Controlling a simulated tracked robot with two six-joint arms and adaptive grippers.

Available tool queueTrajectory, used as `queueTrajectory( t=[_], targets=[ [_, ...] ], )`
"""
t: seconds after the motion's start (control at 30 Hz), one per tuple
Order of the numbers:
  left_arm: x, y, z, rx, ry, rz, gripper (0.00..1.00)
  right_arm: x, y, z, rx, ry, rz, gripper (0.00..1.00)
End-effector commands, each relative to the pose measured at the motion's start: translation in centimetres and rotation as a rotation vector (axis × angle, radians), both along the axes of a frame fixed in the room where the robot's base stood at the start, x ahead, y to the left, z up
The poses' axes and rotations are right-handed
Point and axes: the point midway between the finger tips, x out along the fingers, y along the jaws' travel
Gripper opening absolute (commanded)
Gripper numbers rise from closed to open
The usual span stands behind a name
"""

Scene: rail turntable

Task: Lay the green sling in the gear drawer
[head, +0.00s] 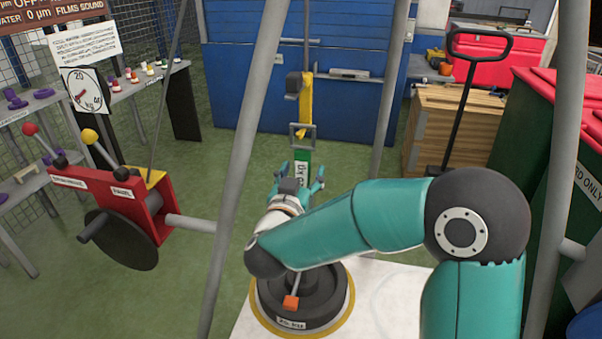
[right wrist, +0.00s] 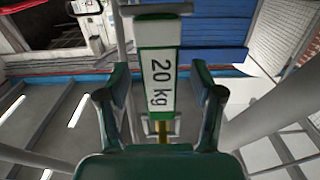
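The green sling (head: 303,158), with a white "20 kg" label, hangs upright below a yellow hook piece (head: 305,98) in the head view. It also shows in the right wrist view (right wrist: 160,76). My right gripper (head: 299,175) is at the sling, with its fingers spread. In the right wrist view the gripper (right wrist: 160,96) has one finger on each side of the sling, with a gap on both sides. My left gripper is not in view.
Grey frame poles (head: 238,160) stand at both sides. A red lever box (head: 115,200) is at left, a wooden crate (head: 450,130) and pallet-jack handle (head: 462,100) at right. Green floor lies between.

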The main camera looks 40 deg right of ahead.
Motion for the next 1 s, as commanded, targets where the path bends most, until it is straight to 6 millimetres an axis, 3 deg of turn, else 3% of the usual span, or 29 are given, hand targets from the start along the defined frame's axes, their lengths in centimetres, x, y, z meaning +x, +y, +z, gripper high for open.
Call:
queueTrajectory(
  t=[0.07,0.4,1.0],
  targets=[
    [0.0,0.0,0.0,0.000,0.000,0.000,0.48,0.0,0.0,0.0,0.000,0.000,0.000,0.55],
    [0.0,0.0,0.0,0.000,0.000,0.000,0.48,0.0,0.0,0.0,0.000,0.000,-0.001,0.00],
    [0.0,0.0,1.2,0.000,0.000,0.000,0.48,0.0,0.0,1.5,0.000,-0.003,-0.001,0.00]
  ],
)
